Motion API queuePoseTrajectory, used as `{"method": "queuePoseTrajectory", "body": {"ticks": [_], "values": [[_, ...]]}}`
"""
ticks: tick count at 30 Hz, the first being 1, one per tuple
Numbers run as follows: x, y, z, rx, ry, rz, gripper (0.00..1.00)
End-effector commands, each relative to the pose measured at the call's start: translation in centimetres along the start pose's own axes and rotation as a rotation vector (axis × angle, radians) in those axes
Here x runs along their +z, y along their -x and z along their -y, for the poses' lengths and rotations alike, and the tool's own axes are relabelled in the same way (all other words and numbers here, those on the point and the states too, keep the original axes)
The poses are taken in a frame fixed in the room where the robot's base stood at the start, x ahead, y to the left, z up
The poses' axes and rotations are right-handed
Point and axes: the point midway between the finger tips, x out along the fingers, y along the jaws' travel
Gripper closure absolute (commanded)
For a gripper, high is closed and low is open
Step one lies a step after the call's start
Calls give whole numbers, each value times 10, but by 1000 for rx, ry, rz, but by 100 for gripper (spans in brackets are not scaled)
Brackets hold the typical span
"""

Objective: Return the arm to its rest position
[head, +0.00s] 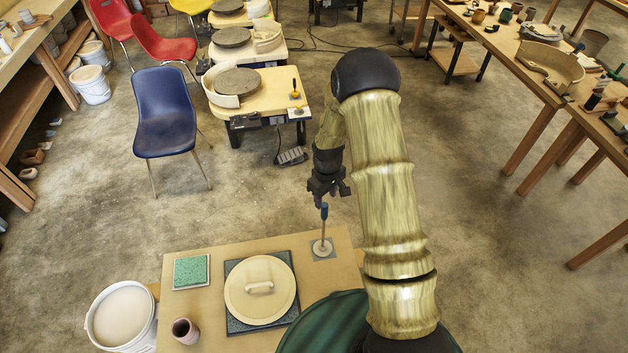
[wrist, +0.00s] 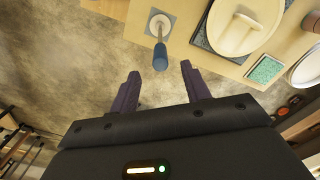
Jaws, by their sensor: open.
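My gripper (head: 328,193) is in the air at the far edge of the near wooden table (head: 205,318). Its two purple fingers (wrist: 160,88) are apart in the wrist view, with nothing between them. My arm reaches forward from the lower right of the head view. A blue-handled tool (head: 324,222) stands upright on a small grey square tile (head: 322,252), just below my gripper in the picture. In the wrist view the blue handle (wrist: 160,58) is ahead of the fingers and apart from them.
The table also holds a round lidded piece (head: 260,290) on a dark board, a green sponge-like block (head: 191,270) and a small cup (head: 186,330). A white bucket (head: 122,316) is at left. A blue chair (head: 165,115) and wheel tables stand beyond. Bare floor lies between.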

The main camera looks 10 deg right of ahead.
Motion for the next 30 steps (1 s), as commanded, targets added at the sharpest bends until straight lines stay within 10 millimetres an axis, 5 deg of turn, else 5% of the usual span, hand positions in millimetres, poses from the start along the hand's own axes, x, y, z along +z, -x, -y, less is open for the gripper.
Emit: {"method": "queuePoseTrajectory", "body": {"ticks": [8, 14, 21, 30], "values": [[1, 6, 1, 4, -10, -4, 53], [14, 41, 9, 26, -87, -33, 53], [49, 96, 32, 55, -236, -85, 53], [106, 142, 70, 73, -426, -161, 53]]}}
